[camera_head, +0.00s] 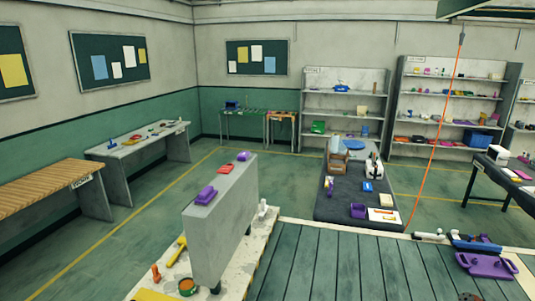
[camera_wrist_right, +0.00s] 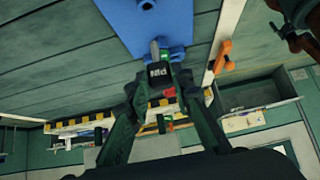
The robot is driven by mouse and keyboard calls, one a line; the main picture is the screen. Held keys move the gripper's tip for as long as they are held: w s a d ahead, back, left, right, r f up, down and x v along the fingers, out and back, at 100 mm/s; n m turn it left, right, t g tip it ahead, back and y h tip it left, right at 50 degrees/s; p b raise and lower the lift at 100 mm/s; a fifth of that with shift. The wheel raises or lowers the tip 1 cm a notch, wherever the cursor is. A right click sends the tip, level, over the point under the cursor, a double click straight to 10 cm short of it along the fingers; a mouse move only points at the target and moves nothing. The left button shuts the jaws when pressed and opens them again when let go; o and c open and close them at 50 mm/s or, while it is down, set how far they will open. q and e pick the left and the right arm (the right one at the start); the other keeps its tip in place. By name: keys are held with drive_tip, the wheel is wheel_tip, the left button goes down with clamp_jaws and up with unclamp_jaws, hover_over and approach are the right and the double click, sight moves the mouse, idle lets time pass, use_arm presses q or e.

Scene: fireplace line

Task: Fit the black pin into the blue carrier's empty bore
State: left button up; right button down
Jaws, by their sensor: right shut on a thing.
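In the right wrist view my right gripper (camera_wrist_right: 160,92) is shut on the black pin (camera_wrist_right: 158,72), which carries a white upside-down label. A grey tip (camera_wrist_right: 155,47) shows beyond the black part, toward the blue carrier (camera_wrist_right: 128,22). The carrier is a flat blue piece at the top of that view, cut off by the frame edge. I cannot tell whether the tip touches the carrier or which bore is empty. My left gripper is in neither view.
In the head view a purple tray (camera_head: 487,266) lies on the slatted surface (camera_head: 340,265) at the lower right. A grey upright block (camera_head: 222,222) stands at left centre. In the wrist view an orange piece (camera_wrist_right: 223,57) is right of the pin. The slatted surface's middle is clear.

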drive_tip(key=shift+f, duration=0.1)
drive_tip(key=shift+f+b, duration=2.1)
drive_tip(key=shift+f, duration=0.6)
drive_tip(key=shift+f+b, duration=1.7)
drive_tip(key=shift+f, duration=0.4)
drive_tip(key=c, duration=2.2)
unclamp_jaws()
drive_tip(key=shift+f, duration=0.1)
drive_tip(key=o, duration=0.6)
drive_tip(key=shift+v, duration=2.6)
drive_tip(key=shift+a, duration=0.1)
